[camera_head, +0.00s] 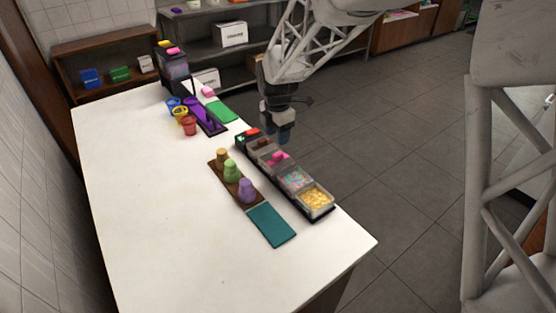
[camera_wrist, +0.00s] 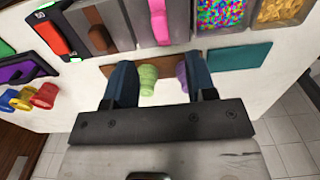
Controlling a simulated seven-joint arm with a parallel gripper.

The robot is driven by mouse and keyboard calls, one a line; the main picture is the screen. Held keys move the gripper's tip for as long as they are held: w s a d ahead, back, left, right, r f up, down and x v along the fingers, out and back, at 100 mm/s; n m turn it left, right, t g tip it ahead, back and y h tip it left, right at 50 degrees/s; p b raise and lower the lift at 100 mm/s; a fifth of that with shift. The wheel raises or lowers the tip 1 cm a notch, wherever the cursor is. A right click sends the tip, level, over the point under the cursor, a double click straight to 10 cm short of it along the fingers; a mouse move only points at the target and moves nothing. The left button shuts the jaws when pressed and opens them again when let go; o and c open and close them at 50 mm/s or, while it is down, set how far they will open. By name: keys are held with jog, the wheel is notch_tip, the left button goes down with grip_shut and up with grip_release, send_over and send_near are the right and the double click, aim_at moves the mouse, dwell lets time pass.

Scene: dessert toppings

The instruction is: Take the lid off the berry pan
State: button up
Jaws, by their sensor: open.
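A row of topping pans sits in a black rack (camera_head: 325,213) along the table edge. Two pans have lids: one with a brown handle (camera_wrist: 97,37) and one with a pink handle (camera_wrist: 159,20). They show in the head view as the brown-handled lid (camera_head: 262,144) and the pink-handled lid (camera_head: 278,157). Both lids are on; I cannot tell which pan holds berries. My gripper (camera_head: 279,139) is open and empty, apart from the lids, beside the rack's far end in the head view. Its two blue fingers (camera_wrist: 157,65) point toward the row in the wrist view.
Uncovered pans hold colourful sprinkles (camera_head: 296,179) and yellow pieces (camera_head: 315,199). A red-and-black item (camera_wrist: 53,35) sits at the other end. Cups stand on a brown board (camera_head: 215,169), near a teal mat (camera_head: 271,225). The table's left side is clear.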

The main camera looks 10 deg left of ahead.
aim_at(278, 153)
jog(key=shift+f, duration=1.2)
jog(key=shift+f, duration=0.15)
jog(key=shift+d+f, duration=0.1)
jog(key=shift+f, duration=2.4)
jog(key=shift+c, duration=0.5)
grip_shut()
jog(key=shift+r, duration=0.15)
